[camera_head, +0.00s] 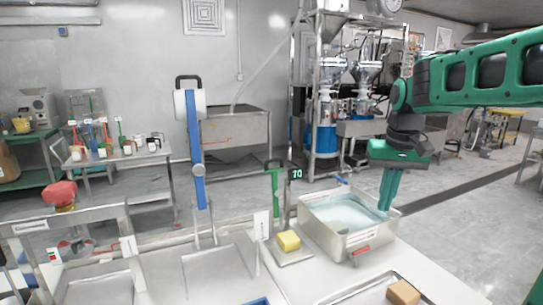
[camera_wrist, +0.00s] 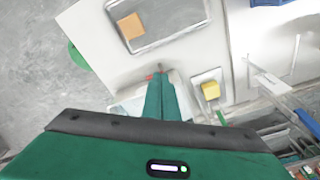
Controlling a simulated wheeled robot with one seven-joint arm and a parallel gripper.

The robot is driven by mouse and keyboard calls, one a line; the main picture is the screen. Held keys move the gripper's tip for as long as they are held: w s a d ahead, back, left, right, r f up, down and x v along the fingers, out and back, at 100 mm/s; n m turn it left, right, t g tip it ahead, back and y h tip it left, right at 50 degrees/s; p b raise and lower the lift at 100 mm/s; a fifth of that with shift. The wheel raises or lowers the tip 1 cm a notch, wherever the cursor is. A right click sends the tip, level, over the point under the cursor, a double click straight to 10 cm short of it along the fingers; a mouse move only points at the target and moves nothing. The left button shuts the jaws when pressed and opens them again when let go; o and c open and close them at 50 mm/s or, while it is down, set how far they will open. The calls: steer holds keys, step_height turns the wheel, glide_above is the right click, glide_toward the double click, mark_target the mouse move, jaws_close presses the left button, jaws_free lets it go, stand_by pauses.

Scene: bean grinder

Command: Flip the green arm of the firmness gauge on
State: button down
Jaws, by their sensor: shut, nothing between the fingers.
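The firmness gauge's green arm (camera_head: 275,188) stands upright behind a small metal plate, beside a dark display (camera_head: 296,174) reading what looks like 70. In the wrist view a short bit of the green arm (camera_wrist: 221,118) shows beside the plate, partly hidden by my gripper's body. A yellow block (camera_head: 288,240) lies on the plate; it also shows in the wrist view (camera_wrist: 210,90). My gripper (camera_head: 386,207) is shut and empty, pointing down over the right side of the metal basin, right of the gauge and apart from it. Its fingers (camera_wrist: 160,78) show together in the wrist view.
The metal basin (camera_head: 352,242) of cloudy liquid stands between my gripper and the gauge. A tray (camera_head: 350,298) with a brown block (camera_head: 403,292) is in front. A tall blue lever (camera_head: 196,150) and metal stands rise left of the gauge.

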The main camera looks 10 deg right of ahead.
steer(key=w+a+r+n+t, duration=0.1)
steer(key=w+a+r, duration=0.3)
steer(key=w, duration=0.7)
steer(key=w+a+r+n, duration=0.2)
steer(key=w+a+r, duration=0.15)
steer(key=w, duration=0.65)
steer(key=w+a+r+n+t+y, duration=0.1)
steer(key=w+a+r+n+t, duration=0.1)
steer(key=w+a, duration=1)
steer(key=w+r+n, duration=0.1)
steer(key=w, duration=0.2)
steer(key=shift+w+r, duration=0.3)
steer(key=shift+w, duration=0.1)
steer(key=d+x, duration=0.1)
steer(key=x, duration=0.9)
steer(key=s, duration=0.4)
steer(key=shift+a+f, duration=0.15)
steer(key=shift+f, duration=0.05)
steer(key=shift+s+a+r, duration=0.1)
